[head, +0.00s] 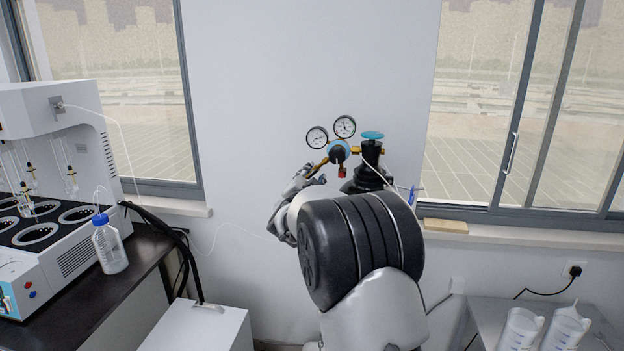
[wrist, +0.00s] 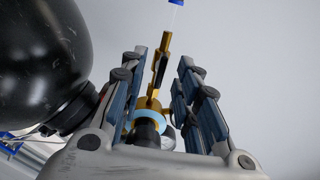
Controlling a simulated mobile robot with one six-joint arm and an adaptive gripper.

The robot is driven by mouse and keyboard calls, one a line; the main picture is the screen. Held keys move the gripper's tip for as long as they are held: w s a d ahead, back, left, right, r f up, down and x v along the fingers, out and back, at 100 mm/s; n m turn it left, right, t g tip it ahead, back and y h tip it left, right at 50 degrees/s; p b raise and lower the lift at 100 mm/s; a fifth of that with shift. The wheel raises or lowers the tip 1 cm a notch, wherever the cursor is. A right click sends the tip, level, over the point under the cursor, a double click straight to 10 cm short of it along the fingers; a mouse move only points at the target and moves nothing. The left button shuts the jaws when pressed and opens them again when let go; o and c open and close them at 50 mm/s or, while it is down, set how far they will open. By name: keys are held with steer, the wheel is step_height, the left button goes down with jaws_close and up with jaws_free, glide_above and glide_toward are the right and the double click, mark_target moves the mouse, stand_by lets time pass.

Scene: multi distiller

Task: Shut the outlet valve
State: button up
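The gas regulator (head: 339,151) has two round gauges and a blue body in the head view. Its brass outlet arm (head: 319,167) slopes down to the left, close to my gripper (head: 303,178). In the wrist view the outlet valve (wrist: 162,66) is a brass fitting with a dark lever, between the two fingers of my gripper (wrist: 160,72). The fingers are apart, with a gap visible on both sides of the valve. The regulator's blue ring and dark knob (wrist: 148,130) lie deeper between the fingers. My arm hides part of the cylinder in the head view.
A black cylinder (wrist: 35,65) fills the wrist view's left side. A teal handwheel (head: 372,135) tops the cylinder valve. A white distiller (head: 60,180) and a blue-capped bottle (head: 108,245) stand on the left bench. Plain wall lies behind the regulator.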

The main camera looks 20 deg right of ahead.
steer(key=shift+w+d, duration=0.25)
steer(key=shift+w, duration=0.15)
jaws_close()
stand_by(0.4)
